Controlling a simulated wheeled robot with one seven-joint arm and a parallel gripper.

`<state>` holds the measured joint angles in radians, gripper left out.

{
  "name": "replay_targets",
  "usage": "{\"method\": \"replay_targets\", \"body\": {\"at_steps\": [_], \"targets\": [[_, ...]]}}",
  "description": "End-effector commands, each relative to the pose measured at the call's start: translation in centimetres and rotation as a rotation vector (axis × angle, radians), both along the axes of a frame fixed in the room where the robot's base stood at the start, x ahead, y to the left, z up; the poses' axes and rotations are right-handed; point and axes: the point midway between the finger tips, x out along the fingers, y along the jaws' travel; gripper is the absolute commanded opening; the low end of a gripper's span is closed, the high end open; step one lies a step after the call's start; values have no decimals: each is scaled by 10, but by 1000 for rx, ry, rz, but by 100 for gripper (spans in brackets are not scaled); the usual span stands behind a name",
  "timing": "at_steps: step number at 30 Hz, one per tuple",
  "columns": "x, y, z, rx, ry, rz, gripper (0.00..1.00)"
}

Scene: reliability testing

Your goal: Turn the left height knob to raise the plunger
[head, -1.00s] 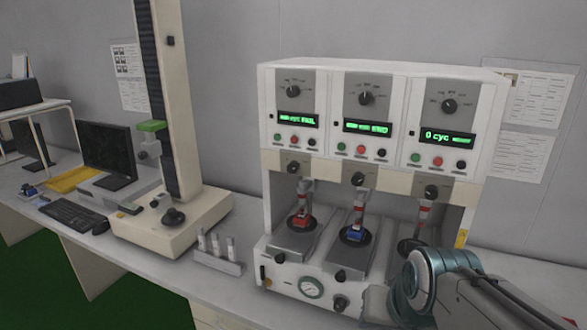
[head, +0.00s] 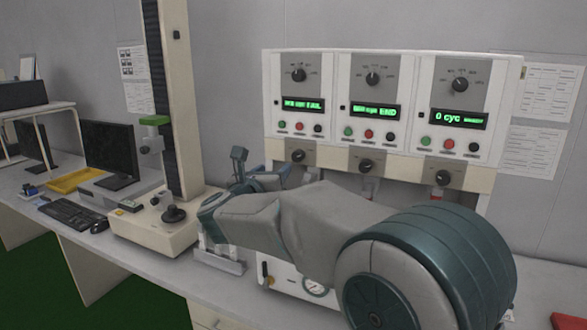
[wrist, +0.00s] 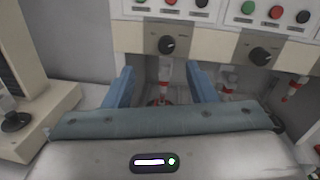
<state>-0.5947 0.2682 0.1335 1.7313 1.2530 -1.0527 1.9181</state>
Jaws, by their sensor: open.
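The left height knob (head: 298,156) is a black dial on the lower beige band of the white test machine, under the left display. It also shows in the wrist view (wrist: 167,45), just beyond and above my fingertips. The left plunger (wrist: 165,72) hangs below it, above a red piece (wrist: 158,101) at the bottom of the left station. My gripper (wrist: 162,74) is open, with its two blue fingers apart and nothing between them. It points at the left station and does not touch the knob. In the head view my arm hides the left plunger.
The middle knob (head: 366,166) and right knob (head: 443,178) are on the same band. A tall column tester (head: 150,232) stands to the left. A small rack (head: 232,266) of cylinders is close below my arm.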

Motion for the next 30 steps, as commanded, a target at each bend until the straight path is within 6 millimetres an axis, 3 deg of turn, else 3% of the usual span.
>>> {"method": "replay_targets", "body": {"at_steps": [4, 10, 24, 30], "targets": [[-3, 6, -15, 127, -26, -78, 51], [9, 0, -15, 159, -35, -103, 51], [97, -32, -13, 154, -34, -101, 51], [119, -40, -15, 153, -33, -98, 51]]}}
